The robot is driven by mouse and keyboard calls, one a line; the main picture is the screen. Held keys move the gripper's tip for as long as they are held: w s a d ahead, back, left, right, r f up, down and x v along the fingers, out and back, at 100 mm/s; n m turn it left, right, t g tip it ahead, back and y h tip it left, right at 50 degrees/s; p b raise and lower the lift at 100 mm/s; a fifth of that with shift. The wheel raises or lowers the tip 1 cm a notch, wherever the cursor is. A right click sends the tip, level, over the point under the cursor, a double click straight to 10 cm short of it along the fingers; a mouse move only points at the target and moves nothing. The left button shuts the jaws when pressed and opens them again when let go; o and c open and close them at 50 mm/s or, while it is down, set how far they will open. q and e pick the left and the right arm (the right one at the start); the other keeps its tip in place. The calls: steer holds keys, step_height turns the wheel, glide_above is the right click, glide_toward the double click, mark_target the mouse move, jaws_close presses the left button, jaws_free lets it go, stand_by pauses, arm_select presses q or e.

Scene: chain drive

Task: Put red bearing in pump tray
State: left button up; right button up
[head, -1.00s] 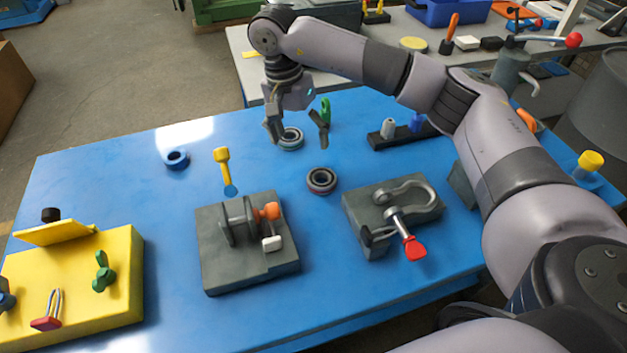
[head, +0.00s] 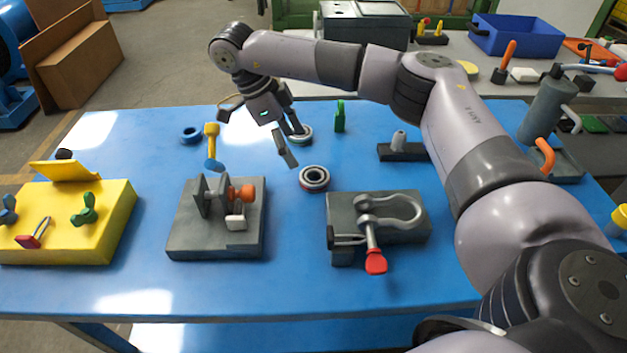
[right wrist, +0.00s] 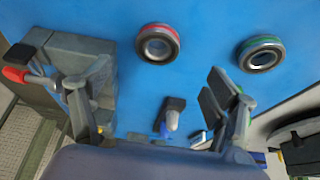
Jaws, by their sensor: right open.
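The red bearing (head: 314,178), a grey ring with a thin red band, lies flat on the blue table. It also shows at the top of the right wrist view (right wrist: 157,44), where its red edge is clear. My right gripper (head: 290,143) is open and empty, tilted above the table just behind and left of the red bearing and apart from it. Its spread fingers also show in the right wrist view (right wrist: 155,92). A grey tray (head: 570,166) at the table's right end, beneath a grey pump (head: 548,108), looks like the pump tray. My left gripper is out of view.
A green-banded bearing (right wrist: 260,54) lies close behind my right gripper. A blue ring (head: 190,135) lies farther left. Grey fixture blocks (head: 240,242) and a shackle block (head: 378,222) stand in front. My right arm spans the space toward the pump.

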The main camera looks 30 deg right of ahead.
mark_target(312, 171)
steer(key=x, duration=0.3)
steer(key=shift+s+d+f+p, duration=0.15)
steer(key=shift+s+f+p, duration=0.1)
steer(key=shift+f+p, duration=0.05)
steer(key=shift+f, duration=0.2)
steer(key=shift+s+d+f, duration=0.1)
steer(key=shift+d+f, duration=0.1)
steer(key=shift+f, duration=0.05)
steer(key=p+x, duration=0.1)
steer(key=x, duration=0.3)
steer(key=shift+s+d+f, duration=0.25)
steer(key=shift+f, duration=0.05)
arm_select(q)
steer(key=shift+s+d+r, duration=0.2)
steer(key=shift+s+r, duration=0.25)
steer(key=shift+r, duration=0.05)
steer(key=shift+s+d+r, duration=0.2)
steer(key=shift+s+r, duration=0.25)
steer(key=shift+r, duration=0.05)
arm_select(e)
steer(key=shift+c, duration=0.5)
steer(key=shift+c, duration=0.7)
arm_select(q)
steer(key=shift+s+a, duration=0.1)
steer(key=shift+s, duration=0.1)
arm_select(e)
steer(key=shift+r, duration=0.1)
steer(key=c, duration=1.5)
